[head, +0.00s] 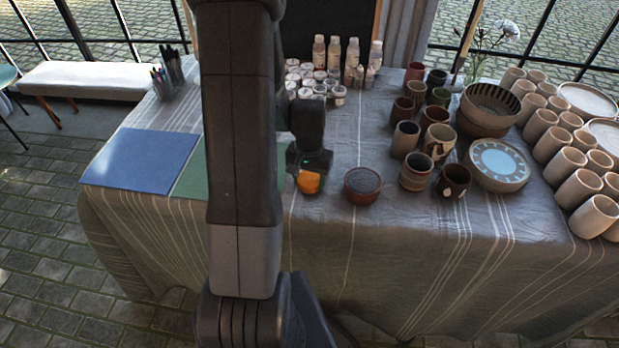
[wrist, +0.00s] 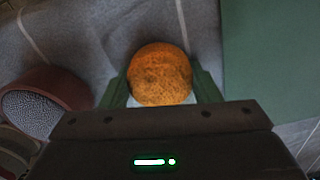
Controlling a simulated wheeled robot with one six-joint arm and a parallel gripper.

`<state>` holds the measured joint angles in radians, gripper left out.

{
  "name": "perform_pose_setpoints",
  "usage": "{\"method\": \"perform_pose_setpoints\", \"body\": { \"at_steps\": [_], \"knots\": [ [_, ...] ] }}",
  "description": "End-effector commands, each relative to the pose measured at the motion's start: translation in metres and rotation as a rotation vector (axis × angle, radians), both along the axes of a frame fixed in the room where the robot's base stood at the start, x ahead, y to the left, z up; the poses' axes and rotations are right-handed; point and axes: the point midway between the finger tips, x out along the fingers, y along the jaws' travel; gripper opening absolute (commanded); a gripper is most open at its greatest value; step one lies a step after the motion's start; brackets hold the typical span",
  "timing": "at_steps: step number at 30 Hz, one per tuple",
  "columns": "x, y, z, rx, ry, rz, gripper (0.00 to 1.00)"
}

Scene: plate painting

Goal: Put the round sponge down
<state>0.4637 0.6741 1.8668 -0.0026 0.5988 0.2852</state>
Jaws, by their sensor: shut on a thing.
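The round sponge (head: 308,182) is orange and porous. In the wrist view the sponge (wrist: 160,75) sits between the two green fingers of my gripper (wrist: 162,88), which is shut on it. In the head view my gripper (head: 309,170) is low over the front part of the cloth-covered table (head: 335,225), with the sponge at its lower end. I cannot tell whether the sponge touches the cloth. A round reddish-brown bowl with a dark speckled inside (head: 362,184) stands just right of the sponge; in the wrist view the bowl (wrist: 35,105) is at the left.
A green mat (head: 190,178) and a blue mat (head: 140,160) lie to the left. Mugs (head: 417,172), a plate with a pale blue centre (head: 497,163) and rows of plain cups (head: 580,188) fill the right side. Paint jars (head: 320,80) stand behind. Bare cloth lies around the brown bowl.

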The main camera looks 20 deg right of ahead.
Motion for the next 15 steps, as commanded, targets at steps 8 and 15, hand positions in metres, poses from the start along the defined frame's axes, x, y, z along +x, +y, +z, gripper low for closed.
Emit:
{"method": "perform_pose_setpoints", "body": {
  "at_steps": [8,15],
  "knots": [
    [0.0001,-0.0001,-0.0028,0.0,0.0,0.0,0.78],
    [0.0001,-0.0001,-0.002,0.0,0.0,0.0,0.78]
  ]
}}
